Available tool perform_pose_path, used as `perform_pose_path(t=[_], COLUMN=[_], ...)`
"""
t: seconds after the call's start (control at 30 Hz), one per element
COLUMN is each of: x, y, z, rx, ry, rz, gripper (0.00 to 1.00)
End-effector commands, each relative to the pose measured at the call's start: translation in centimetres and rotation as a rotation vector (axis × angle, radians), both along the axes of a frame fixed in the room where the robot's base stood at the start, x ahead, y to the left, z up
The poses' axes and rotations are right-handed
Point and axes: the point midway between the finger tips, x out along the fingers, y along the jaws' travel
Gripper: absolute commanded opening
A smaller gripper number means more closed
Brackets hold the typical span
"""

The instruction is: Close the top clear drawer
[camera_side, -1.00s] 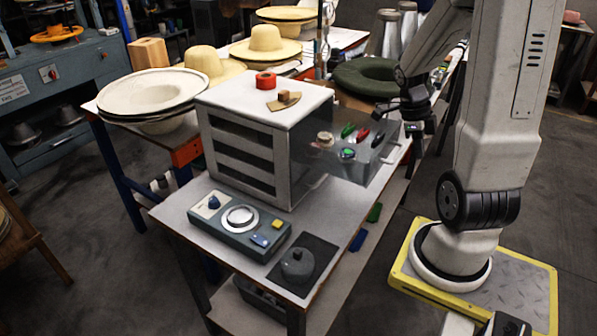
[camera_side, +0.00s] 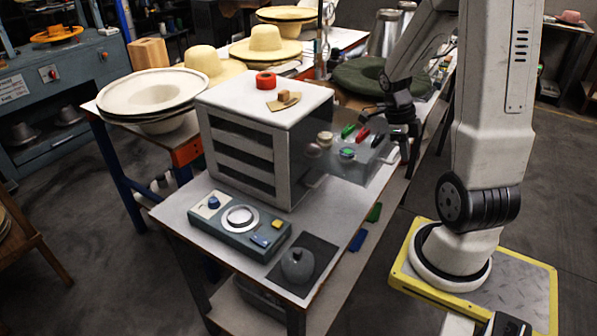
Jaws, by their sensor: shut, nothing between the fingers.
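The top clear drawer (camera_side: 352,172) stands pulled out from the right side of the white cabinet (camera_side: 292,121). It holds several small things, among them a green, a red and a beige one. My gripper (camera_side: 406,150) is at the drawer's outer right end, beside its front face. It is shut and empty. Whether the fingers touch the drawer front or its handle cannot be told, as the dark gripper covers part of that end.
A red tape roll (camera_side: 265,80) and a small wooden piece (camera_side: 285,97) lie on the cabinet. A control panel (camera_side: 239,222) and a grey knobbed weight (camera_side: 298,265) are on the table in front. A green hat (camera_side: 365,76) lies behind the drawer.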

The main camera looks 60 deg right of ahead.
Motion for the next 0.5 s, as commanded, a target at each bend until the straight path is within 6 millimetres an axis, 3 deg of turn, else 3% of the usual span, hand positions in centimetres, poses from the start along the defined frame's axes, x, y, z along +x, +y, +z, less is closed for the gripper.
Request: perform_pose_path(t=[0.23, 0.5], x=[1.2, 6.0], y=[-0.1, 0.0], z=[0.0, -0.1], rx=[0.001, 0.0], ry=[0.0, 0.001], rz=[0.003, 0.004], gripper=[0.0, 0.0])
